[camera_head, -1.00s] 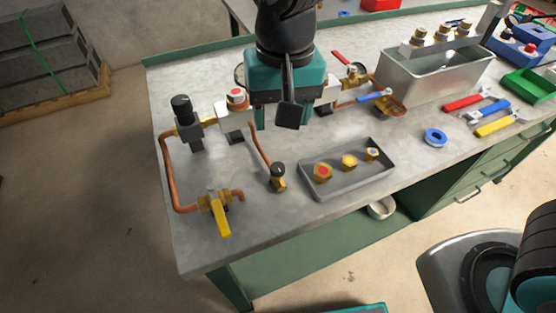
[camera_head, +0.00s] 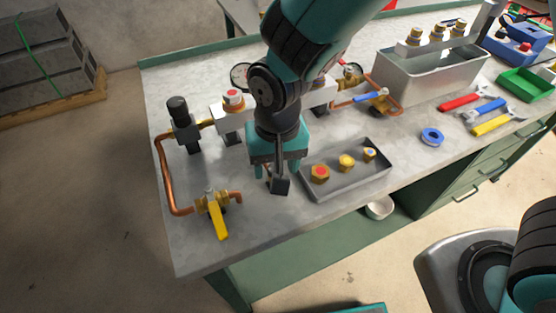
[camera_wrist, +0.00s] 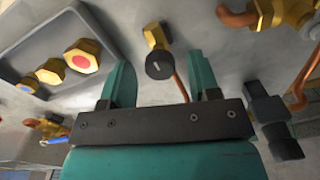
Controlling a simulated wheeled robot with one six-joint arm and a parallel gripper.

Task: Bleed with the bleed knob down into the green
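The bleed knob (camera_wrist: 158,66) is a round black knob with a pale mark on its face, on a small brass valve (camera_wrist: 155,34) with a copper tube. In the wrist view it lies between the two teal fingers of my gripper (camera_wrist: 160,62), with a gap on both sides. My gripper is open and empty. In the head view my gripper (camera_head: 278,168) is low over the front of the bench and hides the knob. A round dark-rimmed dial (camera_head: 239,74) shows behind my arm; its face and any green zone cannot be read.
A grey tray (camera_head: 334,189) with several brass fittings stands just right of my gripper. A yellow-handled valve (camera_head: 217,215) and a copper pipe (camera_head: 166,182) are to the left. A black-topped regulator (camera_head: 181,116) stands behind left. The bench front edge is close.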

